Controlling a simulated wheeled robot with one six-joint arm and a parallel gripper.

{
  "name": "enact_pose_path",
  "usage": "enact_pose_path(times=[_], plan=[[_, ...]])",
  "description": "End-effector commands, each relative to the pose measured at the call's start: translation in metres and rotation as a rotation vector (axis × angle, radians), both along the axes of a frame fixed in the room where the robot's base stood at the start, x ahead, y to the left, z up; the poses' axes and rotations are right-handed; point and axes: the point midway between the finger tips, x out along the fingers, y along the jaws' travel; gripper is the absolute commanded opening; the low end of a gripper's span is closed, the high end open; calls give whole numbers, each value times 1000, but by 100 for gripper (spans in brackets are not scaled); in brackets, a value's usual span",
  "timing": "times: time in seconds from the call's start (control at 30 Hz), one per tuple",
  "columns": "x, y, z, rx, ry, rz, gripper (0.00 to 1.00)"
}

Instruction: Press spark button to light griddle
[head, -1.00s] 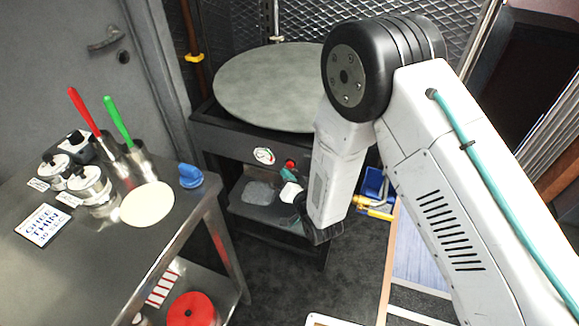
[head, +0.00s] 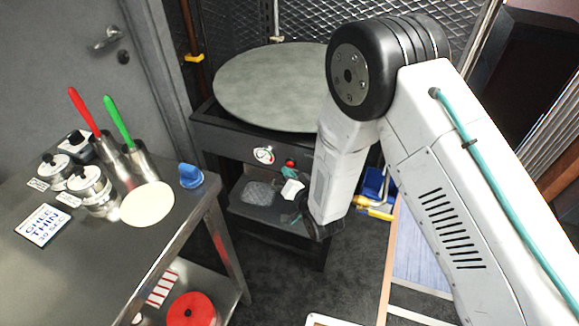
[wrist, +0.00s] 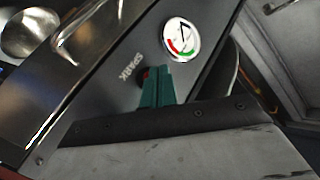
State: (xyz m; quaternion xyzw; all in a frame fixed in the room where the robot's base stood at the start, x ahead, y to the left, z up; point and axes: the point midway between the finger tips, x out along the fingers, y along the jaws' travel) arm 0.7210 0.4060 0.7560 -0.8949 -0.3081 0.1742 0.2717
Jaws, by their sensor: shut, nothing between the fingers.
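The griddle is a large round grey plate (head: 272,88) on a dark stand. The red spark button (head: 290,163) is on its front panel, right of a round gauge (head: 263,154). My gripper (head: 290,172) has teal fingers, closed together and empty, just below the button in the head view. In the wrist view the fingertips (wrist: 152,72) are at the button beside the word SPARK (wrist: 131,68), with the gauge (wrist: 181,39) close by.
A steel table (head: 115,262) at the left holds a pale flat round (head: 147,204), red- and green-handled tools, metal jars and a blue item (head: 190,177). A shelf (head: 270,213) sits under the griddle. Yellow-handled and blue items (head: 375,190) are right of my wrist.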

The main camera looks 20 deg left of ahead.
Motion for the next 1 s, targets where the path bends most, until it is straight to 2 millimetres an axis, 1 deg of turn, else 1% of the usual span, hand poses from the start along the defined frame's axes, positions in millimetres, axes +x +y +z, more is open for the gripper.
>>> enact_pose_path(times=[0.67,1.0], plan=[[9,-1,0,0,0,-1,0],[8,-1,0,0,-1,-1,0]])
